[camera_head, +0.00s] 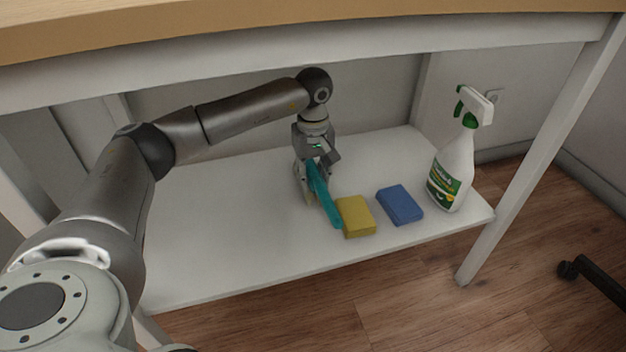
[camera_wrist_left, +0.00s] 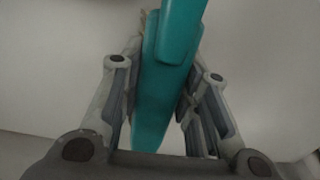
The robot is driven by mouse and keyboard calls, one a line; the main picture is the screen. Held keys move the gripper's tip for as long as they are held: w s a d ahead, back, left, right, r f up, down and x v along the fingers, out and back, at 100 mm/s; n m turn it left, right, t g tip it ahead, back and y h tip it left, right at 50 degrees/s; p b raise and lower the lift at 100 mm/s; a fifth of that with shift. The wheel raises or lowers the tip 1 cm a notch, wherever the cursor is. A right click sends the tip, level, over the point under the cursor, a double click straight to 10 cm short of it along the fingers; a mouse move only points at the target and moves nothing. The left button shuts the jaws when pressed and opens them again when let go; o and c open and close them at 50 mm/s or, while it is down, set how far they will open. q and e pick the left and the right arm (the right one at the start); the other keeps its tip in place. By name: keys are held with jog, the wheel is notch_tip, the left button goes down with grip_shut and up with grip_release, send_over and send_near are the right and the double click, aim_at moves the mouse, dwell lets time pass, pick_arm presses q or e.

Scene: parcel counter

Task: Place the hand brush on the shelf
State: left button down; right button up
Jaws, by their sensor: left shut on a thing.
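The teal hand brush (camera_head: 323,197) is in my left gripper (camera_head: 313,185), over the white lower shelf (camera_head: 220,220) of the table. In the left wrist view the brush (camera_wrist_left: 167,75) runs between the two fingers of the gripper (camera_wrist_left: 165,95), which are shut on it. Its lower end in the head view comes close to the yellow sponge; I cannot tell whether it touches the shelf. The bristles are mostly hidden. My right gripper is in neither view.
A yellow sponge (camera_head: 356,216) lies just right of the brush, then a blue sponge (camera_head: 400,205) and a white spray bottle (camera_head: 453,172) at the right end. The wooden table top (camera_head: 300,18) is above. The shelf's left part is clear. A table leg (camera_head: 540,155) stands at right.

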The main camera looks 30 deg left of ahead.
pick_arm(q)
jog(key=shift+f, duration=0.25)
jog(key=shift+s+f, duration=0.1)
jog(key=shift+f, duration=0.2)
jog(key=c, duration=1.4)
grip_release()
jog(key=shift+f, duration=0.15)
jog(key=shift+o, duration=1.4)
jog(key=shift+f, duration=0.1)
jog(key=shift+o, duration=0.2)
jog(key=shift+r, duration=0.2)
